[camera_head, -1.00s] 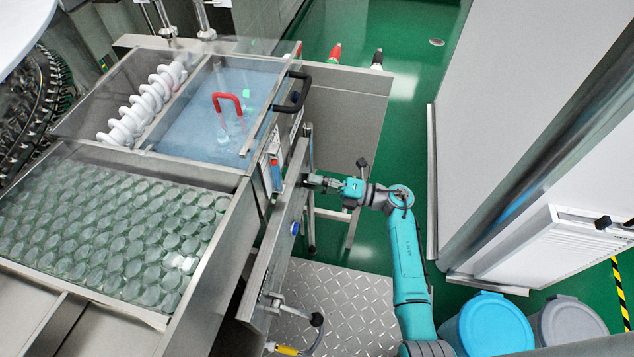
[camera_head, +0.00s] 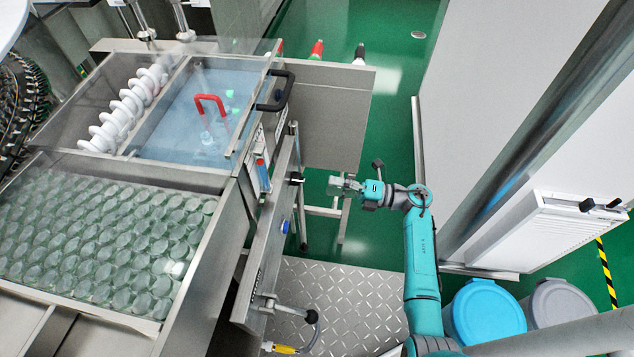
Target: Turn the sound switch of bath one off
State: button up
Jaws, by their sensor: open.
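A small black switch (camera_head: 296,180) sticks out from the steel side panel (camera_head: 268,240) of the washer. Its label and its set position are too small to read, so I cannot tell if it is the sound switch of bath one. My gripper (camera_head: 335,184) is open and empty to the right of the switch, with a visible gap to the panel. A water bath (camera_head: 180,130) with a red handle (camera_head: 210,99) inside lies behind the panel under a clear cover.
A black handle (camera_head: 275,92) projects from the cover's edge. A blue button (camera_head: 284,226) sits lower on the panel. A hose fitting (camera_head: 311,317) juts out at the front. Blue (camera_head: 484,316) and grey (camera_head: 562,305) bins stand to the right.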

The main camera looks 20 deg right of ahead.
jog(key=v, duration=0.3)
jog(key=shift+s+d, duration=0.15)
jog(key=shift+d, duration=0.05)
dwell(0.4)
jog(key=s+a+r+m+t+h, duration=0.2)
jog(key=s+a+m+t, duration=0.3)
jog(key=s+a+m, duration=0.15)
jog(key=s+a+r+m+t+h, duration=0.2)
jog(key=s+a+m+t+h, duration=0.1)
jog(key=s+a+m+t, duration=0.3)
jog(key=s+r+m+g+h, duration=0.1)
jog(key=s+m+g+h, duration=0.1)
jog(key=s+m, duration=0.4)
jog(key=s+d+r+m+g+h, duration=0.1)
jog(key=s+m+h, duration=0.4)
jog(key=s, duration=0.6)
jog(key=s+d+r+m+g+h, duration=0.1)
jog(key=s+r+m+g+h, duration=0.2)
jog(key=s+m, duration=0.5)
jog(key=shift+s+d+r+g+h, duration=0.15)
jog(key=shift+s+d+g+h, duration=0.15)
jog(key=shift+s+g, duration=0.15)
